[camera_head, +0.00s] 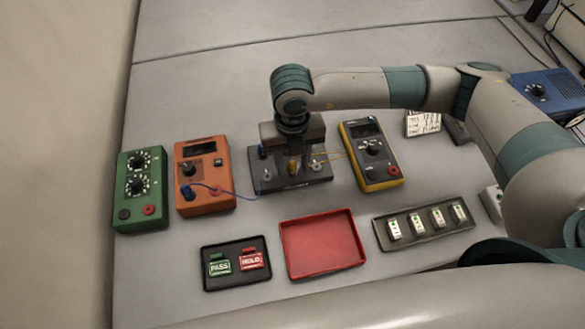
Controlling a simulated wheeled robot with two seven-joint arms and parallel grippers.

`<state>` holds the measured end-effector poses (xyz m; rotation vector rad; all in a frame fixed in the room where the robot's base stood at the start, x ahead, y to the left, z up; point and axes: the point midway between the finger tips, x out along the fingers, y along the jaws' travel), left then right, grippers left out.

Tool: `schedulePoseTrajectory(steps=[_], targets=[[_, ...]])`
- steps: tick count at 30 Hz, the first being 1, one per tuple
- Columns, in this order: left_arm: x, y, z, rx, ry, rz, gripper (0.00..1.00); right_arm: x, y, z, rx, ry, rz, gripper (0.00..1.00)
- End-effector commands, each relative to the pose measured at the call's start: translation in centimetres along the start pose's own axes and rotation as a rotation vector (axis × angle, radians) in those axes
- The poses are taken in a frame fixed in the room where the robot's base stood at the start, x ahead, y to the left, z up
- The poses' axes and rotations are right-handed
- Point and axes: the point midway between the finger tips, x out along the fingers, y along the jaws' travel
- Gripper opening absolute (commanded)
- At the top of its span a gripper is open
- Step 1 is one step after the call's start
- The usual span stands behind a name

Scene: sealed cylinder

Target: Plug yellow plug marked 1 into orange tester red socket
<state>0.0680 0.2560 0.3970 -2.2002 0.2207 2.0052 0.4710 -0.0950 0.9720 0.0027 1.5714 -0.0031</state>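My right gripper (293,152) points down over a dark fixture block (270,184). A small yellow plug (294,167) shows just below it. Whether the fingers touch or grip the plug is not clear, and a mark on it is too small to read. Thin yellow leads run right from there toward the yellow meter (381,184). The orange tester (206,168) stands to the left of the fixture, with a blue plug (187,192) at its lower left and a blue wire. Its red socket (217,190) appears at the lower right, small. My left gripper is not in view.
A green box (142,204) stands left of the tester. In front lie a black tray with PASS and HOLD tags (207,251), an empty red tray (322,246) and a tray of several white blocks (455,229).

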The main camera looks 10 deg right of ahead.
Motion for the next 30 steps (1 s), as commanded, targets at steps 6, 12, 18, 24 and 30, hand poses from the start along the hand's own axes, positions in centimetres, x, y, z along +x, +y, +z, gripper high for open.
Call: schedulePoseTrajectory(steps=[6, 12, 18, 24, 30], targets=[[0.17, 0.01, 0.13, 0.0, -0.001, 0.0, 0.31, 0.15, 0.02, 0.0, 0.0, 0.0, 0.0, 0.38], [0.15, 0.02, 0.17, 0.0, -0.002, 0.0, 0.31, 0.14, 0.01, 0.0, 0.0, 0.0, 0.0, 0.38], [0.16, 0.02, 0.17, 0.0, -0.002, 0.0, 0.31, 0.14, 0.01, 0.01, 0.0, 0.0, 0.0, 0.38], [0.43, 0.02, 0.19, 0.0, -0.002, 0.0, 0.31, 0.23, 0.02, 0.01, 0.0, -0.001, 0.001, 0.38], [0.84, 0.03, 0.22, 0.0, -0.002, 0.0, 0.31, 0.22, 0.04, 0.02, 0.0, -0.001, 0.001, 0.38]])
